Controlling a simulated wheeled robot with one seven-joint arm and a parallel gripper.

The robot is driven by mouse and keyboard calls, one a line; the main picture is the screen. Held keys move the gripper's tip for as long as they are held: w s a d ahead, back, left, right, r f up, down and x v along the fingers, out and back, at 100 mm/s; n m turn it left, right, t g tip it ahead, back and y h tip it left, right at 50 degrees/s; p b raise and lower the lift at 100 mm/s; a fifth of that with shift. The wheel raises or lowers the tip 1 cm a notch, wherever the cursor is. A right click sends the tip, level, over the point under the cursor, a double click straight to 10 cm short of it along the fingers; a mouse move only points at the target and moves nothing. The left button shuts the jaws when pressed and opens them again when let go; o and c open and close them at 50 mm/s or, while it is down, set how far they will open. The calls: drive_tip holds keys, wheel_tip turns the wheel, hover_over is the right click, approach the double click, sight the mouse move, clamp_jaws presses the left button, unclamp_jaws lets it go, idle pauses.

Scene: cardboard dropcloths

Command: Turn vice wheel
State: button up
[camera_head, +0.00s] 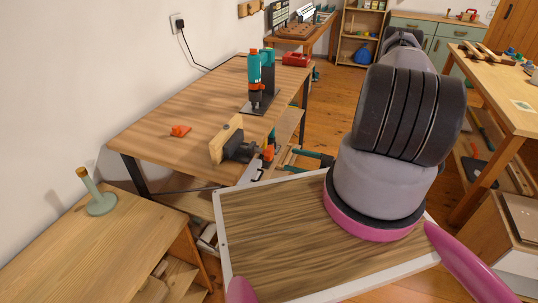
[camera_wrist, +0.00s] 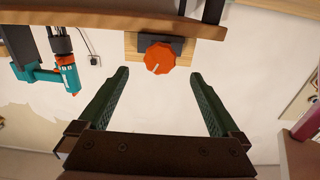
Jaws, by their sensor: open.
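The vice (camera_head: 238,148) is fixed at the front edge of the wooden workbench, with a pale wooden jaw (camera_head: 226,140) and a dark body. Its orange wheel (camera_head: 268,152) faces my arm. In the wrist view the wheel (camera_wrist: 157,58) is a lobed knob with a pale mark, in front of a dark block. My gripper (camera_wrist: 159,74) is open, with its two dark green fingers spread wide. The wheel lies just beyond the fingertips and roughly centred between them, with no contact visible. In the head view the gripper (camera_head: 291,160) is partly hidden by my arm.
A teal drill press (camera_head: 261,80) stands on the workbench (camera_head: 165,105), with a small orange item (camera_head: 180,131) at left. A low wooden table (camera_head: 60,240) holds a green stand (camera_head: 101,204). Another workbench (camera_head: 495,95) is at right. Wooden floor shows between the benches.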

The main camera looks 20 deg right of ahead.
sight(272, 154)
drive_tip(key=x, duration=1)
drive_tip(key=shift+d, duration=0.1)
drive_tip(key=c, duration=1.4)
